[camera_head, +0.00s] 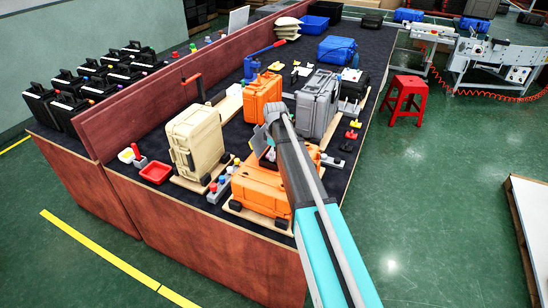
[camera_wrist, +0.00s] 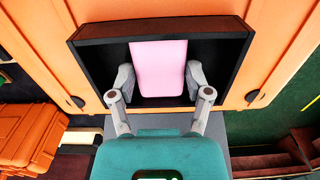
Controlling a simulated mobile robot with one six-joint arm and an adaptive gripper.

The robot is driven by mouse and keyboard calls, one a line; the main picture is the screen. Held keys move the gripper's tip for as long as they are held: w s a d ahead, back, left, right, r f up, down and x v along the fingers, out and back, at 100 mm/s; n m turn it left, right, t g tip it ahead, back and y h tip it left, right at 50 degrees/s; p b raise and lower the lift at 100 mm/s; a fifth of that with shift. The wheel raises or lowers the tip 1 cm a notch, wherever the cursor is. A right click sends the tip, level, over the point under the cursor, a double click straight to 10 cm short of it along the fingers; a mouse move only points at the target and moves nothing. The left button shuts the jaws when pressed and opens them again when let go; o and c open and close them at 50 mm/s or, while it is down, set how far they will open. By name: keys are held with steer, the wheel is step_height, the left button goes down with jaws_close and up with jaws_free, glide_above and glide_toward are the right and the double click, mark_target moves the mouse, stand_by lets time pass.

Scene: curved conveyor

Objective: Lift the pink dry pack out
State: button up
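In the wrist view a pink dry pack (camera_wrist: 159,68) stands in a black, brown-rimmed box (camera_wrist: 222,70) against orange surfaces. My gripper (camera_wrist: 160,82) has one finger at each side edge of the pack. The fingertips look very close to its edges or touching them; I cannot tell whether they press on it. The pack's lower end lies low between the fingers. In the head view my arm reaches over an orange case (camera_head: 258,190) at the table's near end; the pack and fingertips are hidden there.
A beige case (camera_head: 197,142) stands left of the orange case, and a grey case (camera_head: 317,103) and another orange case (camera_head: 262,97) stand behind. A red stool (camera_head: 405,97) stands on open floor at right.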

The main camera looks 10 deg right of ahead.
steer(key=shift+c, duration=1)
steer(key=shift+r, duration=0.25)
step_height(320, 180, up, 10)
steer(key=p, duration=1)
steer(key=shift+f, duration=0.25)
steer(key=shift+r, duration=0.1)
step_height(320, 180, up, 7)
steer(key=p, duration=0.7)
stand_by(0.6)
stand_by(0.4)
